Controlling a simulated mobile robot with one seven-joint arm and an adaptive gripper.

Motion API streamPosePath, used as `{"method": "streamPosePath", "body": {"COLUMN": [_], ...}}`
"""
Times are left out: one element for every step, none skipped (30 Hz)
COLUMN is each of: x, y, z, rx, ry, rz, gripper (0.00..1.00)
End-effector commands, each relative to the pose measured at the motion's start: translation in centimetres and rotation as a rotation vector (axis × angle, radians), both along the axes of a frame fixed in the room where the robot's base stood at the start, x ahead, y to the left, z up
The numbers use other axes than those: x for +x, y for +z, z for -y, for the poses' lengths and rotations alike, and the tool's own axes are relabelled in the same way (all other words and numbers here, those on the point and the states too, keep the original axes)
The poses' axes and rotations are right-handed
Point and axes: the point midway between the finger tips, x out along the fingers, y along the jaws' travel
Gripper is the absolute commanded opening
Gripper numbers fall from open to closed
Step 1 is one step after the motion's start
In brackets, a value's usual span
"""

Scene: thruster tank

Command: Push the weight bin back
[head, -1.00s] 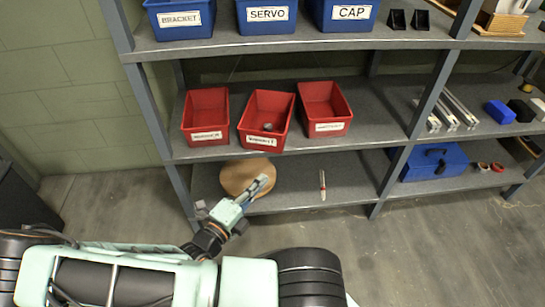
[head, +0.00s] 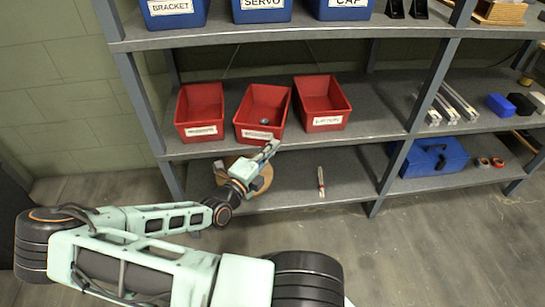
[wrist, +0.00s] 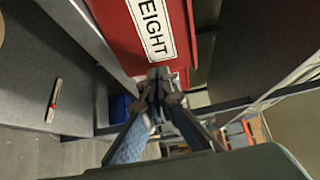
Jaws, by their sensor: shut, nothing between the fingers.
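The weight bin is the middle red bin (head: 282,106) on the middle shelf, with a small round grey object inside. Its front stands slightly forward of the bins beside it. The wrist view shows its red front (wrist: 181,36) close up, with a white label reading "EIGHT", the first letter cut off. My gripper (head: 272,147) is shut and empty, just in front of the bin's lower front. In the wrist view the fingertips (wrist: 158,76) overlap the bin's lower edge. I cannot tell whether they touch it.
Red bins stand to the left (head: 201,108) and right (head: 321,100) with small gaps. The middle shelf (head: 375,115) is clear to the right up to an upright. Below, a round brown object (head: 262,181) and a thin pen-like tool (head: 321,182) lie on the lower shelf.

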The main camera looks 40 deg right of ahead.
Motion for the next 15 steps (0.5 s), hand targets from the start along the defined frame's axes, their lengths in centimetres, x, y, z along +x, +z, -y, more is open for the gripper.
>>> {"method": "streamPosePath", "body": {"x": [0.1, 0.2, 0.2, 0.2, 0.2, 0.2, 0.2, 0.2, 0.2, 0.2, 0.2, 0.3, 0.5, 0.8, 1.2], "y": [0.0, 0.0, 0.0, 0.0, 0.1, 0.1, 0.1, 0.1, 0.1, 0.1, 0.1, 0.2, 0.2, 0.3, 0.4], "z": [0.1, 0.1, 0.1, 0.1, 0.1, 0.1, 0.1, 0.1, 0.1, 0.1, 0.1, 0.2, 0.3, 0.4, 0.6], "rx": [0.0, 0.0, 0.0, 0.0, 0.0, 0.0, 0.0, 0.0, 0.0, 0.0, 0.0, 0.0, 0.0, 0.001, 0.001], "ry": [0.0, 0.0, 0.0, 0.0, 0.0, 0.0, 0.0, 0.0, 0.0, 0.0, 0.0, -0.001, -0.001, 0.0, -0.001], "rz": [0.0, 0.0, 0.0, 0.0, 0.0, 0.0, 0.0, 0.0, 0.001, 0.001, 0.001, 0.001, 0.001, 0.002, 0.003], "gripper": [0.0, 0.0, 0.0, 0.0, 0.0, 0.0, 0.0, 0.0, 0.0, 0.0, 0.0, 0.0, 0.0, 0.0, 0.0]}}
